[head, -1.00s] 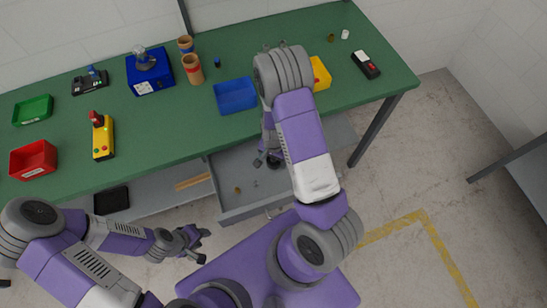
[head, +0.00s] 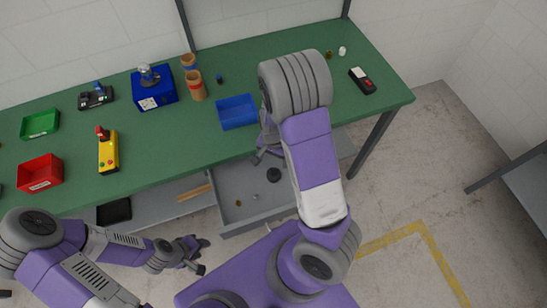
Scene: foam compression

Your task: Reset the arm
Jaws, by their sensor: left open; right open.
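My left gripper (head: 200,257) is at the lower left, in front of the table and low beside the open drawer. It is open with nothing between its fingers. My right arm (head: 313,165) reaches up over the drawer and the table's front edge. Its gripper (head: 262,153) hangs down beside the forearm near the table's front edge, partly hidden by the arm. It looks open and empty, above the back of the drawer. A black round piece (head: 274,175) lies in the grey drawer (head: 240,230), apart from the gripper.
The green table (head: 180,130) holds a blue tray (head: 237,112), red tray (head: 40,173), green tray (head: 40,123), blue device (head: 155,100), yellow button box (head: 108,160), brown cylinders (head: 196,90) and a black meter (head: 362,81). The open drawer juts out below the front edge.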

